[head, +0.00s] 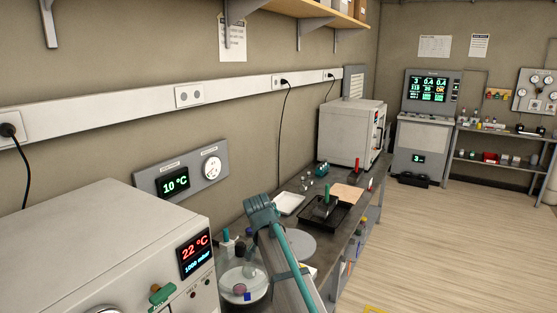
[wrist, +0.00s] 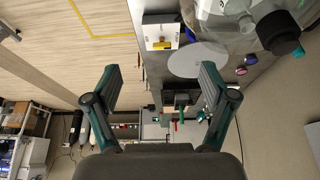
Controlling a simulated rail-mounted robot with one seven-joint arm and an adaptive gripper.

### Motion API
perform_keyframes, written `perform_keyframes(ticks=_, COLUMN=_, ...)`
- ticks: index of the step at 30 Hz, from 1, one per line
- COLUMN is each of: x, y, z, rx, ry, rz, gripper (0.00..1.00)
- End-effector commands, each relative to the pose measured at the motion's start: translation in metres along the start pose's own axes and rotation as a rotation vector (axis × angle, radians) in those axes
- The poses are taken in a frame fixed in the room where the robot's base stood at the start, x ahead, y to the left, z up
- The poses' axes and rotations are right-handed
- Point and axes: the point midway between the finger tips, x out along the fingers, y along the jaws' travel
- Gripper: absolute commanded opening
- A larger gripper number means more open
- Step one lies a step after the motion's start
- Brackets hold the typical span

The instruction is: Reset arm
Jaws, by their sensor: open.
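My gripper (wrist: 161,85) is open in the wrist view, its two dark fingers with teal edges spread wide apart. Nothing is held between the fingers; the bench and its items show beyond them. In the head view a grey and teal part of my own arm rises from the bottom centre in front of the bench. I cannot make out the gripper's fingers there.
The dark bench (head: 322,238) runs along the wall, with a black tray (head: 341,224), a grey disc (wrist: 198,60) and a clear round vessel (head: 262,281). A white oven-like box (head: 345,135) stands at its far end. The wooden floor (head: 450,240) at right is open.

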Motion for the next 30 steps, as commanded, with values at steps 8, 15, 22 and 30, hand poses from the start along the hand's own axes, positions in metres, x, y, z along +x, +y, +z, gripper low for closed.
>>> perform_keyframes(ticks=8, x=0.058, y=0.044, z=0.027, rx=-0.094, ry=-0.057, rz=0.012, gripper=0.83)
perform_keyframes(ticks=15, x=0.115, y=0.095, z=0.062, rx=-0.196, ry=-0.125, rz=0.014, gripper=0.83)
perform_keyframes(ticks=22, x=0.187, y=0.182, z=0.13, rx=-0.346, ry=-0.236, rz=-0.01, gripper=0.83)
perform_keyframes(ticks=30, x=0.239, y=0.283, z=0.23, rx=-0.511, ry=-0.364, rz=-0.087, gripper=0.83)
